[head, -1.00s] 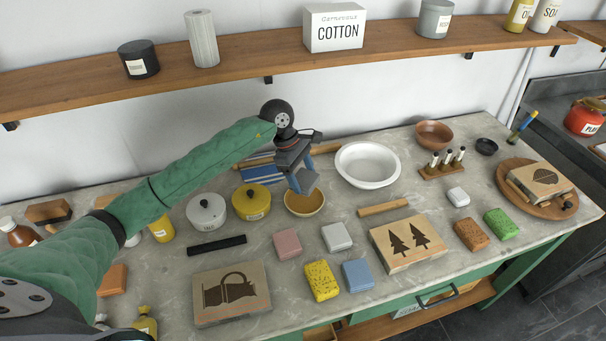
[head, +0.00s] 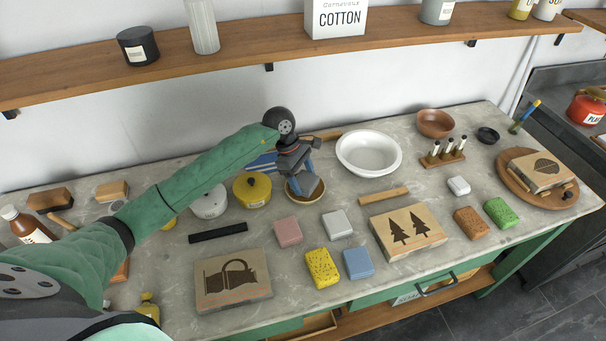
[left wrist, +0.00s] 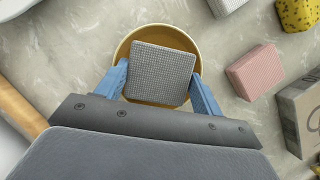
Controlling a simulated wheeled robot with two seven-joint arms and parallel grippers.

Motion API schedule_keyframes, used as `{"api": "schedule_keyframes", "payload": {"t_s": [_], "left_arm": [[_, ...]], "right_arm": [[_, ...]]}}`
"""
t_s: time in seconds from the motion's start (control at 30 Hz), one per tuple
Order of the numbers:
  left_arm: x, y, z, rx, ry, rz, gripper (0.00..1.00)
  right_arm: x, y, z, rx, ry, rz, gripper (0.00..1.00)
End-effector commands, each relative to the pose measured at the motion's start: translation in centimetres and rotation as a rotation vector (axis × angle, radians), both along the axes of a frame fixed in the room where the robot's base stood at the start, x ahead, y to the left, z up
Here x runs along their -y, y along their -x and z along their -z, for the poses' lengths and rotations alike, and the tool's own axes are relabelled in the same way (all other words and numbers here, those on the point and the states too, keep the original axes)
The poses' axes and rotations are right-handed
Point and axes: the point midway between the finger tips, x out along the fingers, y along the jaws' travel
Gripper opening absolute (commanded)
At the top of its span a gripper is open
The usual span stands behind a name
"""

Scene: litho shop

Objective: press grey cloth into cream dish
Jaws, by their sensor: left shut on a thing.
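My left gripper (head: 305,184) is shut on the grey cloth, a square waffle-textured pad (left wrist: 163,72) held between its blue fingers. The cream dish (left wrist: 153,33) is a small round yellowish bowl directly beneath. In the left wrist view the cloth covers much of the dish's inside, with the rim showing around it. In the head view the gripper points down at the dish (head: 290,190) and hides most of it. I cannot tell whether the cloth touches the dish's bottom. My right gripper is not in view.
A yellow lidded pot (head: 252,190) stands close left of the dish, and a white basin (head: 369,153) close right. Pink (head: 288,231) and white (head: 337,224) blocks lie in front, with a wooden stick (head: 384,195) to the right. A shelf (head: 240,65) runs along the wall behind.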

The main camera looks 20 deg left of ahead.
Motion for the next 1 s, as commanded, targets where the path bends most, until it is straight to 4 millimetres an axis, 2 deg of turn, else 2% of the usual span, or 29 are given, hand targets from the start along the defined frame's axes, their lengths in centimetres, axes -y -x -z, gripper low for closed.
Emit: {"api": "schedule_keyframes", "payload": {"t_s": [0.57, 1.0], "left_arm": [[0.0, 0.01, 0.0, 0.0, 0.0, 0.0, 0.49], [-0.01, 0.01, 0.36, 0.0, 0.0, 0.0, 0.49]], "right_arm": [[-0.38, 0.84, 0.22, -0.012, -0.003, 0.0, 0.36], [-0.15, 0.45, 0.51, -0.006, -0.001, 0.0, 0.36]]}}
